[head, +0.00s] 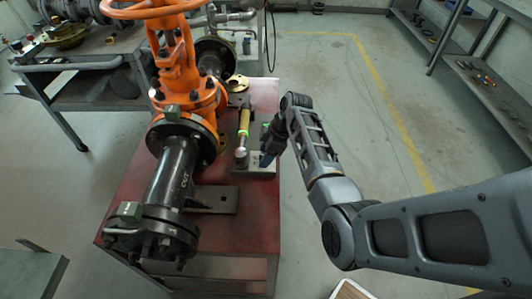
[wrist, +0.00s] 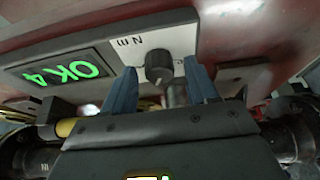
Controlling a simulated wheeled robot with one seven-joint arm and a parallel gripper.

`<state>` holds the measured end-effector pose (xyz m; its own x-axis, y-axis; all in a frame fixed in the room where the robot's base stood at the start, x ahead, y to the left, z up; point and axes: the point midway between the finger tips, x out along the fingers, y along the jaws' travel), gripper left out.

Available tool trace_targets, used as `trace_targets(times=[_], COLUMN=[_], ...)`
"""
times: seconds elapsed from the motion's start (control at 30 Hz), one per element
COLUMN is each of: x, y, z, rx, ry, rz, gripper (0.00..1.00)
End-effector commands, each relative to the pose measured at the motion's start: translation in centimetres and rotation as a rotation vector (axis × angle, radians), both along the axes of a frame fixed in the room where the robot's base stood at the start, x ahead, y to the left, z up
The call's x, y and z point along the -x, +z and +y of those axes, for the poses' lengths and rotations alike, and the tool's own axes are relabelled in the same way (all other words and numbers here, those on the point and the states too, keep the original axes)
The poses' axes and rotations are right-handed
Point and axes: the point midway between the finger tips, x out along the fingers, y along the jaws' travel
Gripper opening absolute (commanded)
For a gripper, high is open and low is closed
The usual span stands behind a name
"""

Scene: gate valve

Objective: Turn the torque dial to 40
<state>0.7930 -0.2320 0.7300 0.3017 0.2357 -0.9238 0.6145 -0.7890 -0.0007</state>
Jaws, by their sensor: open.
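The torque dial is a small dark round knob (wrist: 158,66) on a pale panel marked "N m" (wrist: 126,42). In the wrist view it shows between my gripper's two blue fingers (wrist: 162,88), with a gap on each side. My gripper is open, and I cannot tell whether the fingers reach around the knob. A display with green characters (wrist: 70,74), seen at an angle and looking like "OK 4", is left of the dial. In the head view my gripper (head: 267,157) is over the right part of the grey tester base (head: 250,172) and hides the dial.
A yellow-handled torque wrench (head: 244,122) lies beside the gripper. The orange gate valve (head: 185,80) and black pipe (head: 172,175) stand left on the red bench (head: 125,190). Shelves (head: 480,75) stand at the right. The floor (head: 345,110) right of the bench is clear.

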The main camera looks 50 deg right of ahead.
Motion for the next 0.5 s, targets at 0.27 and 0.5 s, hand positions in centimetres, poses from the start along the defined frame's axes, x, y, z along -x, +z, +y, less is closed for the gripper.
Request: trace_targets(times=[0.27,0.5], x=[0.01,0.01], y=[0.02,0.02], z=[0.00,0.00], rx=[0.000,0.000], ry=[0.000,0.000], rz=[0.000,0.000], gripper=[0.48,0.25])
